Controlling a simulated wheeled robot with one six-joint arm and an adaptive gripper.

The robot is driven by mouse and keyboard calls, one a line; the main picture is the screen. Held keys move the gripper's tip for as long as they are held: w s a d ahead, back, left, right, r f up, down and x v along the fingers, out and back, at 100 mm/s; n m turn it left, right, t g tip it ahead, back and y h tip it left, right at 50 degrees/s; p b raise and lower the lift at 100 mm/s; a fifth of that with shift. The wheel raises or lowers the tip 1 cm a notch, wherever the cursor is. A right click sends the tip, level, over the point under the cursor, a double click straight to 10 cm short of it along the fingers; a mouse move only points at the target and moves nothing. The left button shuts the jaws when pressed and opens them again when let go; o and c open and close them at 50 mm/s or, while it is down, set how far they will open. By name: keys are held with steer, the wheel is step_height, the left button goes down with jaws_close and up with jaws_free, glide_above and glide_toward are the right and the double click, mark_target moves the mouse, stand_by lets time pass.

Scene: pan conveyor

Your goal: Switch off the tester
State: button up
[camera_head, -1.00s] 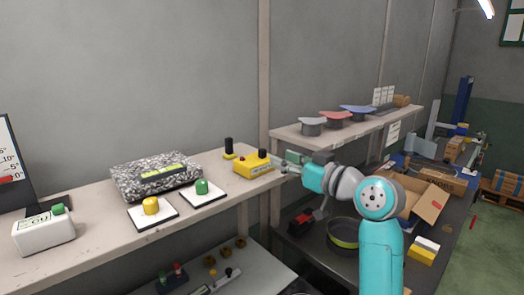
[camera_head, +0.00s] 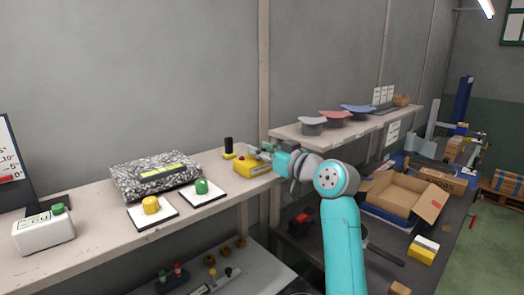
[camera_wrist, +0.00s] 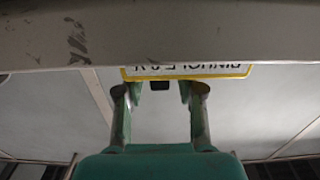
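The tester appears to be the yellow box (camera_head: 247,168) on the long shelf, at its right end. In the wrist view a white label with a yellow border (camera_wrist: 186,72) shows upside-down text beginning "PINHOLE &". My gripper (camera_head: 266,150) is at the right end of the yellow box and hides part of its top, where the black knob stood. In the wrist view my gripper (camera_wrist: 160,92) has its two fingers well apart. A small black piece (camera_wrist: 160,86) shows between them, apart from both; it may be the knob. I cannot tell whether the gripper touches the box.
A black post on a yellow base (camera_head: 229,148) stands just behind the box. A wooden upright (camera_head: 264,80) and a second shelf (camera_head: 290,133) with caps are close to my arm.

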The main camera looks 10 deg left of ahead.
jaws_close()
steer(key=shift+s+a, duration=0.85)
steer(key=shift+s, duration=0.25)
steer(key=shift+o, duration=1.7)
jaws_free()
steer(key=shift+s+d, duration=0.3)
steer(key=shift+d, duration=0.1)
steer(key=v, duration=1.1)
